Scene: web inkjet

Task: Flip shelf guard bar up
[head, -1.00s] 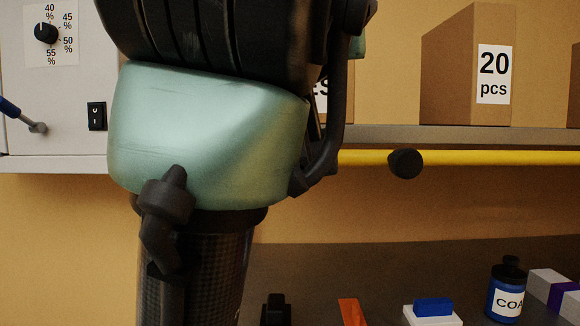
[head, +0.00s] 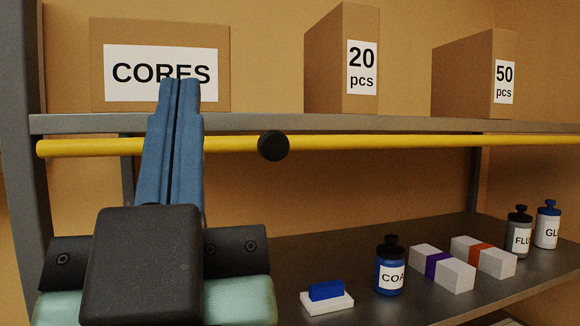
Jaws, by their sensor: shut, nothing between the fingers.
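The yellow guard bar (head: 350,144) runs across the front of the shelf, just below the upper shelf board's edge (head: 400,124). A round black knob (head: 273,146) sits on it. My gripper (head: 180,82) points upward with its two blue fingers pressed together and nothing between them. In the head view the fingers pass in front of the bar, left of the knob, and their tips overlap the CORES box. I cannot tell whether they touch the bar. The fingers hide a short stretch of the bar.
On the upper board stand the CORES box (head: 215,40), the 20 pcs box (head: 335,60) and the 50 pcs box (head: 470,75). The lower shelf (head: 400,308) holds a COA bottle (head: 390,255), white blocks (head: 440,268) and other bottles. A grey post (head: 22,150) stands at left.

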